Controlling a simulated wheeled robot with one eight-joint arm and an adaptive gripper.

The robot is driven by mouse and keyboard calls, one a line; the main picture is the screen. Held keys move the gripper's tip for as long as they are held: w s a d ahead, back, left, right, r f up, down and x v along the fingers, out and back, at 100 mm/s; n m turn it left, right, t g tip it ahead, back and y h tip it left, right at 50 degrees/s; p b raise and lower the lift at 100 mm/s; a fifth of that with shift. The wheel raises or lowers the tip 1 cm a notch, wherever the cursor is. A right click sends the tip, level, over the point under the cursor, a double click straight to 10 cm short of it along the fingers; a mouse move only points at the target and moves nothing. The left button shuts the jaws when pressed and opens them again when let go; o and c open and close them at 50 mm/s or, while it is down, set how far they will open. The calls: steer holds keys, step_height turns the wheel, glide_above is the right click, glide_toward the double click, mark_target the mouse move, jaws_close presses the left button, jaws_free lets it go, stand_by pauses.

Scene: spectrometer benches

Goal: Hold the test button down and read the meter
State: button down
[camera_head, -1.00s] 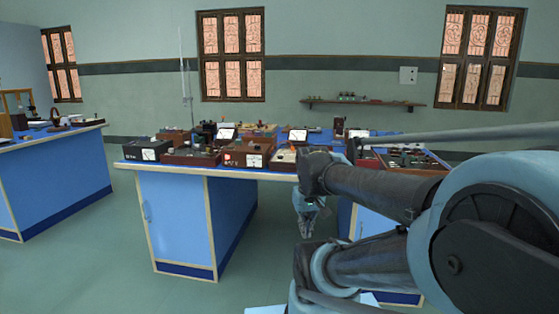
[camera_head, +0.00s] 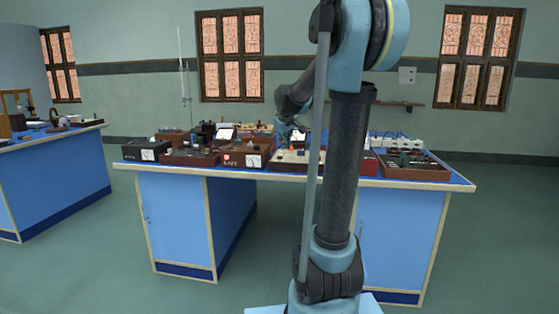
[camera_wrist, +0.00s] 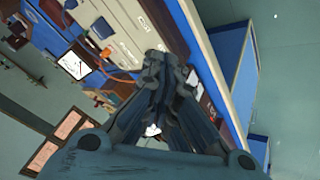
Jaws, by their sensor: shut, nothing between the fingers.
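My gripper (camera_wrist: 165,65) is shut and empty in the wrist view, its fingers together beside a cream-topped box (camera_wrist: 140,25). In the head view my gripper (camera_head: 288,128) hangs above the blue bench, over the same cream-topped box (camera_head: 290,156). An orange part (camera_wrist: 106,52) shows by the box's edge in the wrist view; I cannot tell if it is the test button. A meter with a white face (camera_wrist: 73,65) stands behind the box. Another white-faced meter (camera_head: 225,134) shows in the head view. Their needles are too small to read.
The blue bench (camera_head: 440,182) is crowded with instruments. A black meter box (camera_head: 147,153), a dark red box with a dial (camera_head: 246,158) and an open wooden case (camera_head: 412,166) line its front. Another bench (camera_head: 50,136) stands at the left. My arm hides part of the bench.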

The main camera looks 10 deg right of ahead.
step_height(320, 180, up, 2)
steer(key=n+t, duration=0.2)
glide_above(278, 157)
steer(key=shift+w, duration=0.4)
steer(key=shift+f, duration=4.45)
steer(key=shift+f, duration=0.75)
steer(key=shift+s, duration=0.1)
stand_by(0.5)
steer(key=shift+r, duration=0.85)
steer(key=shift+r, duration=0.1)
